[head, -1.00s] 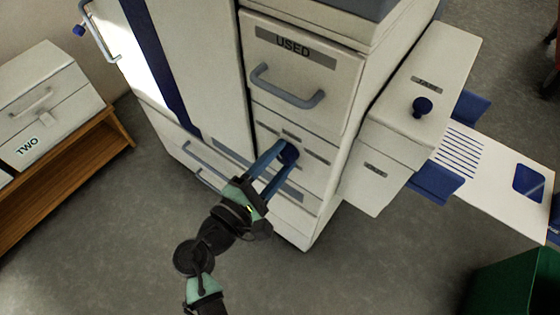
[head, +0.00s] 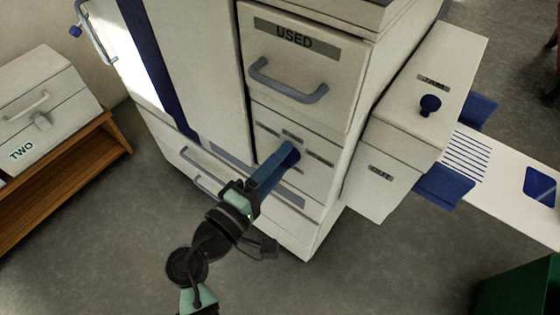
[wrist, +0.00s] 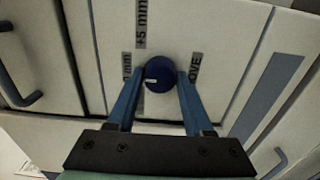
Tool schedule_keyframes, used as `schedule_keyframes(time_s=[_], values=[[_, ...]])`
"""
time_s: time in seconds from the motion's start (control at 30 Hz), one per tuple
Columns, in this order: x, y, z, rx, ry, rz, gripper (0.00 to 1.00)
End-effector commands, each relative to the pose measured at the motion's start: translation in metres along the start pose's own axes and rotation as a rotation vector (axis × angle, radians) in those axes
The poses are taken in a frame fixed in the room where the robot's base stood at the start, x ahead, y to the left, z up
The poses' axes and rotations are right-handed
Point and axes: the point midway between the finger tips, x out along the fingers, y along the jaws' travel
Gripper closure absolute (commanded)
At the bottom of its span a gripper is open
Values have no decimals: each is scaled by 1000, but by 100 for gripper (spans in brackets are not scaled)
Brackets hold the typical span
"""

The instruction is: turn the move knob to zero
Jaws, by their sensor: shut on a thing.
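The move knob (wrist: 160,72) is round and dark blue with a small white mark, which sits left of its centre in the wrist view. My gripper (head: 284,158) has its two blue fingers shut on the knob, one on each side in the wrist view. A "+5 mm" label (wrist: 142,22) is above the knob, a partly hidden "mm" label (wrist: 127,66) is to its left and a partly hidden "MOVE" label (wrist: 195,68) is to its right. In the head view the fingers mostly hide the knob.
The knob is on the front of a white cabinet, below a drawer marked "USED" (head: 293,38) with a grey handle (head: 288,88). A white case marked "TWO" (head: 40,100) stands on a wooden shelf (head: 75,165) at the left.

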Motion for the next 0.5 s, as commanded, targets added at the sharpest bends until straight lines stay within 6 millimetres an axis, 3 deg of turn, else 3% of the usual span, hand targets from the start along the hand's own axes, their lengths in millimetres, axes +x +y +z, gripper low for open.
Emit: schedule_keyframes(time_s=[0.3,0.33,0.5], values=[[-1,-1,-1,0,2,-2,100],[-1,-1,-1,-1,2,-2,45],[-1,-1,0,-1,1,-1,19]])
